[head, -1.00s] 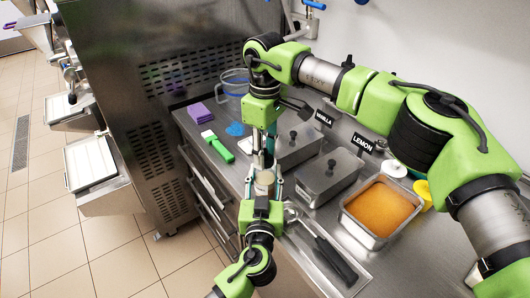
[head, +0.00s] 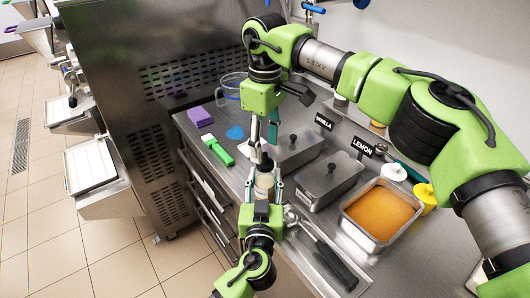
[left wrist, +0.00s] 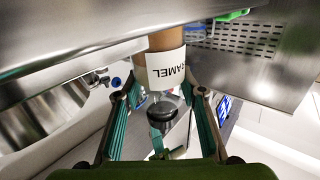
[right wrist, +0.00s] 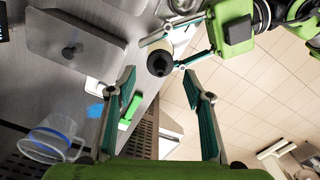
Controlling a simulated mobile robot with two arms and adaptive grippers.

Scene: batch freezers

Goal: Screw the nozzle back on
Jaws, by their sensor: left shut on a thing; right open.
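A caramel-coloured bottle (head: 264,182) with a white label stands in my left gripper (head: 264,190), which is shut on it. In the left wrist view the label (left wrist: 166,70) reads upside down, ending in "AMEL". A dark nozzle (right wrist: 160,64) shows at the bottle's top in the right wrist view, and also in the left wrist view (left wrist: 162,112). It looks seated on the bottle, but I cannot tell how tightly. My right gripper (head: 263,146) is open and empty just above the bottle, with its fingers pointing down; its fingers are spread in its wrist view (right wrist: 160,85).
Lidded steel tubs (head: 330,178) and an orange-filled pan (head: 382,211) stand right of the bottle. A dark-handled scoop (head: 332,258) lies nearby. A green brush (head: 220,152), purple block (head: 199,116), blue cloth (head: 235,132) and clear jug (head: 230,90) are at the back left.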

